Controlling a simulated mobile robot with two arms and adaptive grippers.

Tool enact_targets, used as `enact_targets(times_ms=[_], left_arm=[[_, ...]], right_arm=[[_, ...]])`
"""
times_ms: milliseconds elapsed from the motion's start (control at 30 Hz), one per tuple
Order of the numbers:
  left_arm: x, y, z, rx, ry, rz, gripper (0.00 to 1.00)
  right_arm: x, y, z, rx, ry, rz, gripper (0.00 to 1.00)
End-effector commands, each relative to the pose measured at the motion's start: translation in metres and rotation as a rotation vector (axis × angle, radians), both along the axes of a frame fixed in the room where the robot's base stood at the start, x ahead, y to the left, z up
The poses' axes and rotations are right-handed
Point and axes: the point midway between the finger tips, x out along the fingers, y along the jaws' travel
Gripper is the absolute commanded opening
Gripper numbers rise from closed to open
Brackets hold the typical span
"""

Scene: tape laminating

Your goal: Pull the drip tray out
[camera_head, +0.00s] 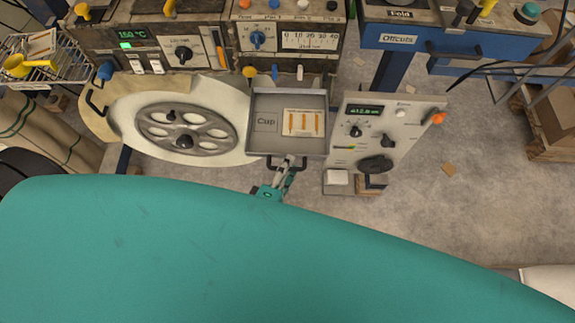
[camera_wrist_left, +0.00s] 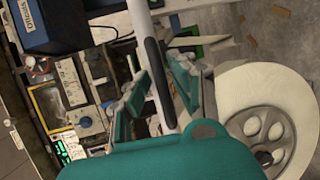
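The drip tray is a grey, shallow, square-edged tray (camera_head: 265,142) in the middle of the head view. It sticks out from the front of the machine, with a "Cup" label and a pale card with orange strips inside. Its dark handle (camera_head: 303,163) is on the near edge. My left gripper (camera_head: 288,164) is at the middle of this handle. The exact finger contact is partly hidden. My right gripper is in neither view.
A cream disc with a grey handwheel (camera_head: 186,130) stands close left of the tray. A control panel (camera_head: 388,125) with knobs stands close right. The machine front with dials (camera_head: 258,40) is behind. Bare floor (camera_head: 430,200) shows at the right.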

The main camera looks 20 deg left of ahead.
Motion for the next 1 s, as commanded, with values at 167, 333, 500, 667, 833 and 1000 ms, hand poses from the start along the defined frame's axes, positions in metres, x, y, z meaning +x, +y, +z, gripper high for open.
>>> enact_targets(times_ms=[167,333,500,667,833,1000], left_arm=[[0.000,0.000,-0.001,0.001,0.002,0.000,0.34],[-0.002,0.000,-0.001,0.002,0.003,-0.002,0.34],[-0.021,0.002,0.001,0.002,0.006,-0.002,0.34],[-0.054,0.006,0.008,0.003,0.006,-0.003,0.34],[-0.088,0.011,0.015,0.003,0.005,-0.003,0.34],[-0.110,0.013,0.020,0.002,0.005,-0.002,0.34]], right_arm=[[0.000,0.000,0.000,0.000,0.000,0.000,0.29],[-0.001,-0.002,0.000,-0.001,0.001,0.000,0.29],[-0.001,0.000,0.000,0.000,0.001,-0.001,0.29],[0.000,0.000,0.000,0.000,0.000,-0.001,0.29],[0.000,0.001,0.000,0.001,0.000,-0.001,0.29],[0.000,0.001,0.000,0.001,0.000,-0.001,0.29]])
